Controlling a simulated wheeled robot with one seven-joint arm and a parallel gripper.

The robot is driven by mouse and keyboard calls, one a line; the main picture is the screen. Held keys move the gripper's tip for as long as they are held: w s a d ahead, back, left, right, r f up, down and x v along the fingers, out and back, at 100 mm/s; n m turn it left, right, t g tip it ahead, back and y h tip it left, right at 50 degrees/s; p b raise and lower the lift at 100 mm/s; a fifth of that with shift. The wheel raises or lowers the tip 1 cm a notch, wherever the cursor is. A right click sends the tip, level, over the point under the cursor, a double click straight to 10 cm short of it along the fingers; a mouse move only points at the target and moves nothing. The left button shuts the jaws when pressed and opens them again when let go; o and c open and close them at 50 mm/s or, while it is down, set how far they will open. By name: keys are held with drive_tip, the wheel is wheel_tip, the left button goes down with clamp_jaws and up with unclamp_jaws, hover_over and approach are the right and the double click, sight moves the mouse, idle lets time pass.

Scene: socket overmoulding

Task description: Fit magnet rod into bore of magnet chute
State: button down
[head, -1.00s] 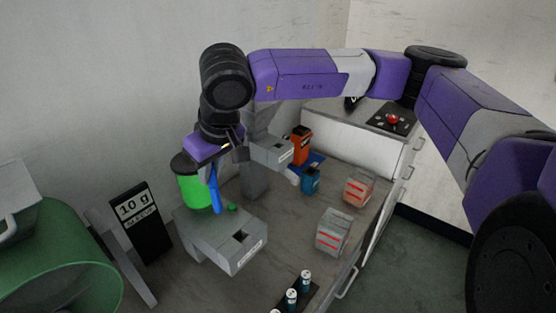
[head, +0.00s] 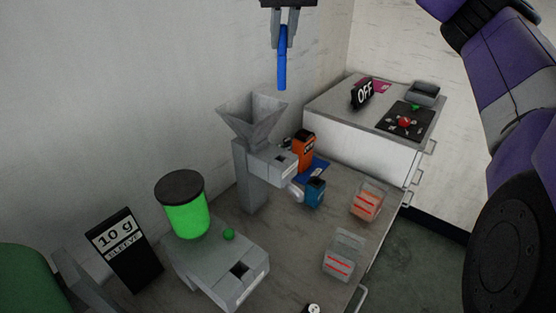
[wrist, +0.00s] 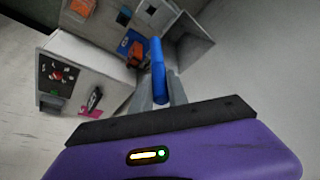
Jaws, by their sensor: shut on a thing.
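The magnet rod, a slim blue rod (head: 282,68), hangs upright from my gripper (head: 284,42). My gripper is shut on the upper part of the rod. In the wrist view the blue rod (wrist: 157,68) sticks out beyond the fingers of my gripper (wrist: 160,88). A grey stand with a square flared funnel (head: 254,128) on top, which looks like the magnet chute, is below the rod in the head view; it also shows in the wrist view (wrist: 188,42). The rod is clear of it. I cannot see a bore or read its label.
A green jar with a black lid (head: 186,208) stands on a grey dispenser (head: 215,270) at front left. An orange bottle (head: 303,148), a blue container (head: 314,192) and two clear boxes (head: 368,200) (head: 344,255) stand right of the funnel stand. A white cabinet (head: 335,125) is behind.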

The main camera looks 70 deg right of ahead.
drive_tip(key=shift+w+d+f, duration=0.15)
drive_tip(key=shift+d+f, duration=0.1)
drive_tip(key=shift+d, duration=0.05)
wheel_tip(320, 180, down, 27)
drive_tip(key=b, duration=1.2)
drive_tip(key=shift+f, duration=0.15)
drive_tip(key=shift+f+b, duration=0.2)
drive_tip(key=shift+b, duration=0.2)
drive_tip(key=c, duration=1.3)
unclamp_jaws()
drive_tip(key=shift+r, duration=0.15)
drive_tip(key=b+v, duration=0.1)
drive_tip(key=v, duration=1.1)
drive_tip(key=shift+b, duration=0.35)
drive_tip(key=shift+w, duration=0.1)
